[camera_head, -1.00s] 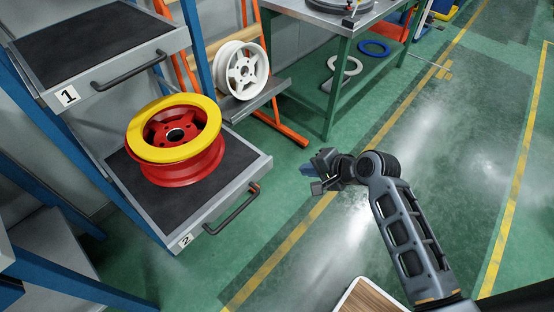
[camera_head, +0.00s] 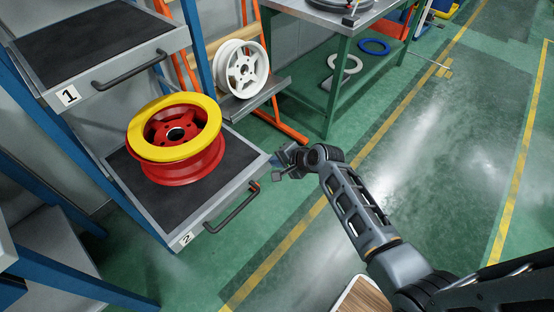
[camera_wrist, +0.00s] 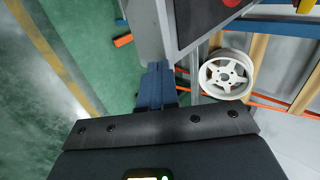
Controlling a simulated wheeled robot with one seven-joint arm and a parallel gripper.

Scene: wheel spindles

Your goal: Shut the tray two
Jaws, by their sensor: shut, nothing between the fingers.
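Tray two (camera_head: 205,213), marked with a "2" label, is pulled out from the blue-framed rack at the lower left. It has a dark mat, a grey rim and a dark front handle (camera_head: 232,209). A red wheel with a yellow ring (camera_head: 176,140) lies on it. My gripper (camera_head: 275,164) is shut and empty, close to the tray's front right corner; I cannot tell whether it touches. In the wrist view, the blue fingers (camera_wrist: 157,88) overlap the edge of the tray (camera_wrist: 177,30) in the picture.
Tray one (camera_head: 120,72) is also out, above tray two. A white wheel (camera_head: 241,68) stands on a rack behind. A green table (camera_head: 335,60) with rings on its lower shelf is at the back. The floor to the right is clear.

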